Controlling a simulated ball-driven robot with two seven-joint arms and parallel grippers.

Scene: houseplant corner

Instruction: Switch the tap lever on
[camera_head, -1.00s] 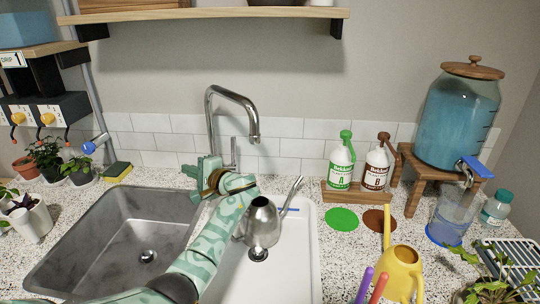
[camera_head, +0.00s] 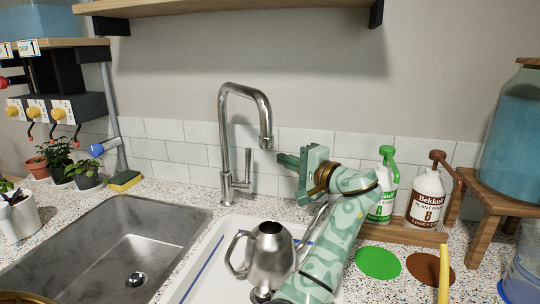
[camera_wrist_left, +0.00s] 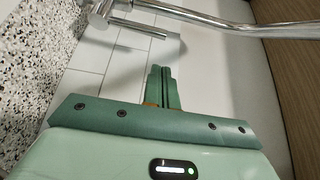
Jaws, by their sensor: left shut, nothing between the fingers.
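The chrome tap (camera_head: 224,140) stands behind the sinks, its spout arching to the right. Its slim tap lever (camera_head: 248,165) points upright beside the tap's stem. In the left wrist view, the tap (camera_wrist_left: 225,25) crosses the top, and the lever (camera_wrist_left: 140,27) is a thin bar beside its base. My left gripper (camera_head: 281,160) is shut and empty, just right of the lever, with its fingers pointing left towards it. A small gap shows between them. The shut fingers also show in the left wrist view (camera_wrist_left: 163,76), apart from the lever. My right gripper is not in view.
The steel sink (camera_head: 120,230) is at left. Bottles, including a brown-topped one (camera_head: 427,195), stand right of the gripper. A tiled wall (camera_head: 180,150) is close behind the tap.

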